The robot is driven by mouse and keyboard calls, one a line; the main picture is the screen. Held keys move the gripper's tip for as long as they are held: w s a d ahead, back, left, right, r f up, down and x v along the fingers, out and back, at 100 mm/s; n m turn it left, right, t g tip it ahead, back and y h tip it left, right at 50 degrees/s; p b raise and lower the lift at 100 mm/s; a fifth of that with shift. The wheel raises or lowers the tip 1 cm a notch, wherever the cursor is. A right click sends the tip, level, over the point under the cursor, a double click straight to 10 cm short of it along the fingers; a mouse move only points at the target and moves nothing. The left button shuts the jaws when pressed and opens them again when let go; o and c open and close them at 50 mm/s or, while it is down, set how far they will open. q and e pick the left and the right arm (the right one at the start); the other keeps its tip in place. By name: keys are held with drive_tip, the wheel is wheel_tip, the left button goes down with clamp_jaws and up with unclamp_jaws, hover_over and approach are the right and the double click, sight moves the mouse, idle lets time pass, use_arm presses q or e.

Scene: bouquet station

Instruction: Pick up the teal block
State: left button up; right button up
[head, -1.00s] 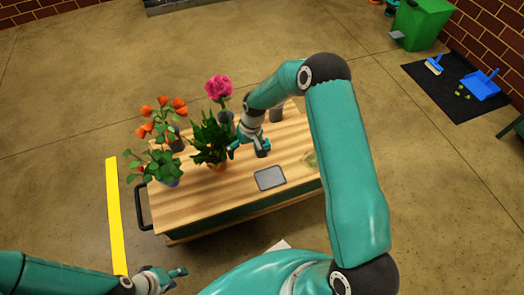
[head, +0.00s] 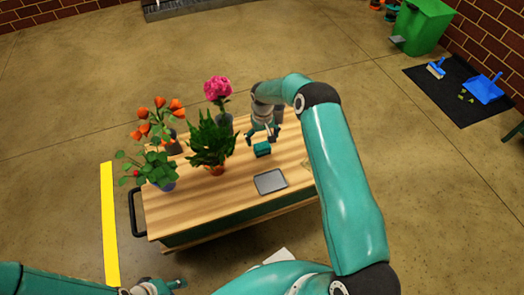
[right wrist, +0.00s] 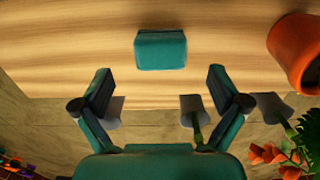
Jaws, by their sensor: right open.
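The teal block (head: 262,149) sits on the wooden top of the cart (head: 205,207), right of the leafy plant and behind a grey tray. In the right wrist view the teal block (right wrist: 160,50) lies beyond the fingertips, near the middle, with bare wood around it. My right gripper (head: 268,132) is open and empty, just behind and above the block. Its two spread fingers (right wrist: 160,84) are apart from the block. My left gripper (head: 172,285) is at the bottom edge, away from the cart, and too small to read.
A grey tray (head: 270,181) lies on the cart's front part. A leafy plant (head: 212,143), an orange-flowered plant (head: 158,120), a green plant (head: 158,168) and a pink flower (head: 217,88) stand left of the block. An orange pot (right wrist: 298,52) shows in the wrist view.

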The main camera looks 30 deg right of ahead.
sight(263, 146)
drive_tip(key=shift+s+a+f+b, duration=0.1)
drive_tip(key=shift+f+b, duration=0.35)
drive_tip(key=shift+f, duration=1.1)
drive_tip(key=shift+s+f+b, duration=0.1)
drive_tip(key=shift+f+b, duration=0.35)
drive_tip(key=shift+f, duration=1.05)
drive_tip(key=c, duration=1.2)
drive_tip(key=shift+r, duration=0.1)
wheel_tip(263, 146, up, 20)
drive_tip(key=p, duration=0.5)
